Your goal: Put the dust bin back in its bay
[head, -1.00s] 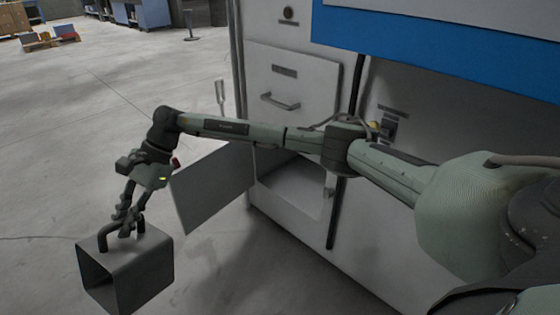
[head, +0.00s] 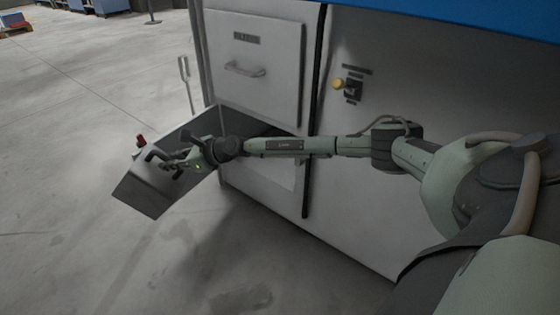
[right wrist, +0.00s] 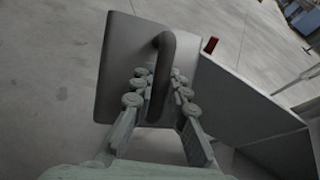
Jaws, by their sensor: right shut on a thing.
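The dust bin (head: 148,190) is a grey metal box with a dark bar handle. My right gripper (head: 172,163) is shut on the handle and holds the bin tilted above the floor, left of the cabinet. In the right wrist view the bin (right wrist: 118,75) is ahead, with its handle between the fingers (right wrist: 160,90). The bay (head: 248,122) is a dark opening low in the cabinet, partly hidden by my arm. Its grey door (head: 192,128) stands swung open beside the bin, with a red knob (head: 140,140) at its outer end. Whether bin and door touch is unclear. My left gripper is out of view.
The cabinet has a drawer front with a handle (head: 245,70) above the bay and a yellow knob (head: 338,84) to the right. A thin stand (head: 186,83) is behind the door. The floor (head: 70,230) at front left is clear.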

